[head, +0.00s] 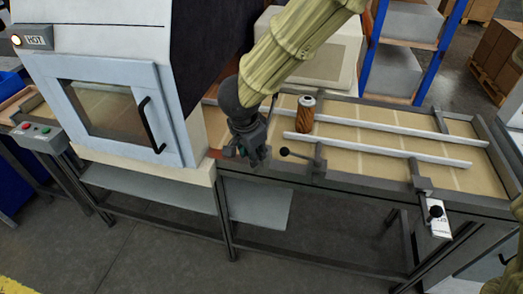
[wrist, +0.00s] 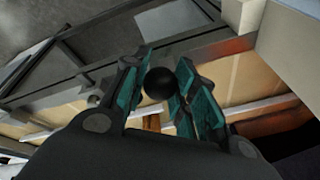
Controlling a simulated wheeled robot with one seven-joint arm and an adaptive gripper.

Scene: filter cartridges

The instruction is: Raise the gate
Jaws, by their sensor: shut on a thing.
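My gripper (head: 252,154) is at the near edge of the conveyor, just right of the white oven-like machine. In the wrist view its teal-padded fingers (wrist: 164,75) are shut on a round black knob (wrist: 159,84). In the head view my gripper hides that knob. The gate panel cannot be made out clearly; my gripper and arm cover the area beside the machine's exit. A brown ribbed filter cartridge (head: 305,115) with a pale top stands upright on the belt, right of my gripper.
A lever with a black ball (head: 285,151) juts from a bracket on the conveyor's near side, close right of my gripper. Two pale guide rails (head: 390,149) run along the belt (head: 468,177). The machine (head: 107,105) has a closed glazed door. Another black knob (head: 435,211) is farther right.

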